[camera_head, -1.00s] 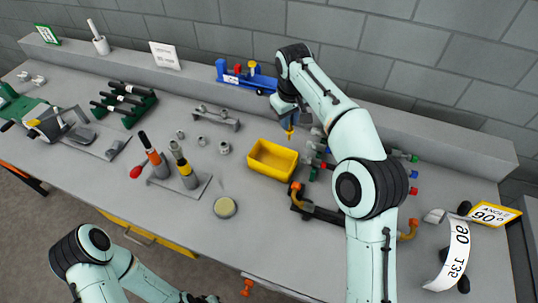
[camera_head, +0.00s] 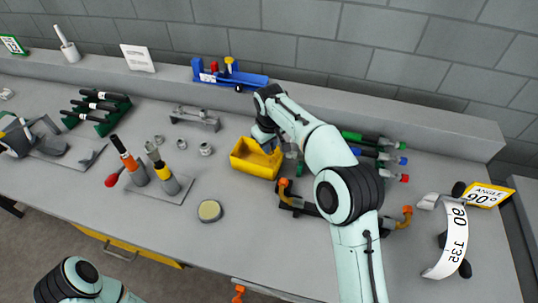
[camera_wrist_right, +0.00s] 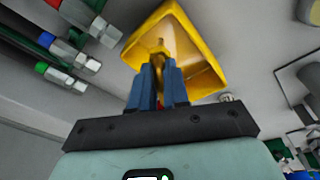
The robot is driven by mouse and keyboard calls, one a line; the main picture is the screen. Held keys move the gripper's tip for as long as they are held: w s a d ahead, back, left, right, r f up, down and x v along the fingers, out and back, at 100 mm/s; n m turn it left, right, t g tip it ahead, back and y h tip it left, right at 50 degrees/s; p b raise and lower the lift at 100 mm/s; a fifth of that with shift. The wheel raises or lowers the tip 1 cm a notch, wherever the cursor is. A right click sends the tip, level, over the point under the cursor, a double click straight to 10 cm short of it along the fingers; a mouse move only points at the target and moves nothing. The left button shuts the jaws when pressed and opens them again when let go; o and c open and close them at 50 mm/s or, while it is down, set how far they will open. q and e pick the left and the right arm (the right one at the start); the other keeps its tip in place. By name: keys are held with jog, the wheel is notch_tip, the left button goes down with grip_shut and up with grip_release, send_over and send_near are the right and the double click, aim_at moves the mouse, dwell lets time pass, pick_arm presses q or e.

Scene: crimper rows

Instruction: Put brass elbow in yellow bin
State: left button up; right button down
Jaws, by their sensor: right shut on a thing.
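The yellow bin (camera_head: 252,165) stands on the bench near the middle of the head view. My right gripper (camera_head: 270,148) reaches down over its far right part, and its fingertips are largely hidden there by the bin and wrist. In the right wrist view, the blue fingers (camera_wrist_right: 160,82) are shut on the brass elbow (camera_wrist_right: 160,48). The elbow shows against the inside of the yellow bin (camera_wrist_right: 205,75); I cannot tell whether it touches the floor of the bin.
A dark fixture with orange ends (camera_head: 300,207) stands right of the bin. Several coloured-handled tools (camera_head: 375,155) lie behind my right arm. A stand of upright tools (camera_head: 165,185) and a round tin (camera_head: 210,211) are left. A blue rack (camera_head: 230,77) stands behind.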

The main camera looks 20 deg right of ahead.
jog(key=shift+f+b, duration=0.3)
jog(key=shift+f, duration=1.75)
jog(key=shift+f, duration=0.15)
jog(key=c, duration=1.1)
grip_release()
notch_tip(320, 180, up, 12)
jog(key=s+p, duration=0.1)
jog(key=shift+s+a+p, duration=0.25)
jog(key=shift+s+p, duration=0.1)
jog(key=shift+s, duration=0.05)
